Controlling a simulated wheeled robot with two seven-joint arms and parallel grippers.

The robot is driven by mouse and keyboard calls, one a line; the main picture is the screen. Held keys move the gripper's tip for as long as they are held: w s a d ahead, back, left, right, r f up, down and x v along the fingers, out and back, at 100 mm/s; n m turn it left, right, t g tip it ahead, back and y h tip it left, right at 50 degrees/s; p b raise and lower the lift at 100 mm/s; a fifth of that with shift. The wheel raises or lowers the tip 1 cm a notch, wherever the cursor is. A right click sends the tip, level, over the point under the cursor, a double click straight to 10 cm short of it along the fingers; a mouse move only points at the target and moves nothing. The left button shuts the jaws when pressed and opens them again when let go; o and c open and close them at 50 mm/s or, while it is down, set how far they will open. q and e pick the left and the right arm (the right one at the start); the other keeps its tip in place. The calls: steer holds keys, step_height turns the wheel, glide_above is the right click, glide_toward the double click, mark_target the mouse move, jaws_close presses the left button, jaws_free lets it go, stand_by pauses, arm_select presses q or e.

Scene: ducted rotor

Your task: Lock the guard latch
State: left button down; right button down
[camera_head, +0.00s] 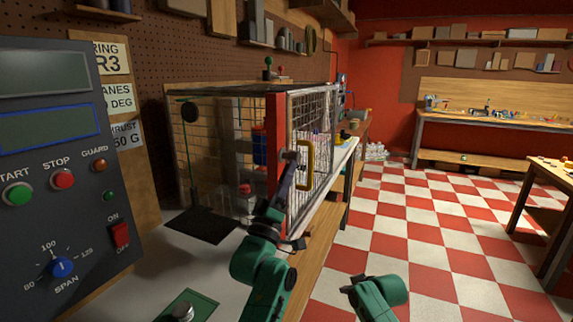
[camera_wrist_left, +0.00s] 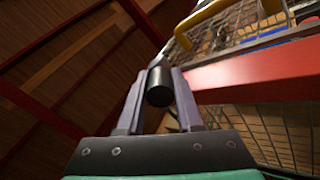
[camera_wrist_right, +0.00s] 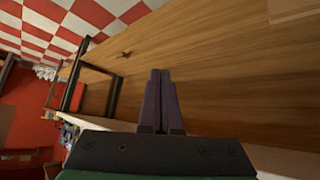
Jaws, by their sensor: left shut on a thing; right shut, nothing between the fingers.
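The mesh guard (camera_head: 312,125) stands on the bench, with a red post (camera_head: 275,130) at its near corner and a yellow handle (camera_head: 306,166) on the mesh side. My left gripper (camera_head: 292,158) is at the post, just left of the handle. In the left wrist view its fingers (camera_wrist_left: 159,95) are shut on a black cylindrical latch knob (camera_wrist_left: 159,87). The latch's remaining parts are mostly hidden by the gripper. My right gripper (camera_wrist_right: 160,75) is shut and empty, away from the guard; its forearm shows low in the head view.
A dark control panel (camera_head: 55,240) with buttons, a span dial and a red switch stands at the left. A green plate (camera_head: 190,306) lies on the bench at the front. Open checkered floor (camera_head: 430,235) lies to the right, with workbenches beyond.

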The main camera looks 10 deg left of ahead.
steer(key=a+r+n+t+y, duration=0.15)
steer(key=a+r, duration=0.25)
steer(key=r, duration=0.9)
steer(key=w+a+r+n, duration=0.1)
steer(key=a+r+n, duration=0.2)
steer(key=r, duration=0.9)
steer(key=a+r+n+t+y, duration=0.15)
steer(key=a+r, duration=0.25)
steer(key=r, duration=0.9)
steer(key=s+a+r+n+g+h, duration=0.2)
steer(key=s+a+r+n+g, duration=0.15)
steer(key=s+r, duration=1.1)
glide_toward(287, 165)
steer(key=w+a+f, duration=0.2)
steer(key=a+f, duration=0.2)
steer(key=f, duration=0.1)
steer(key=shift+w+d+f+n+t, duration=0.1)
steer(key=shift+d+f+n+t, duration=0.2)
steer(key=shift+n, duration=0.15)
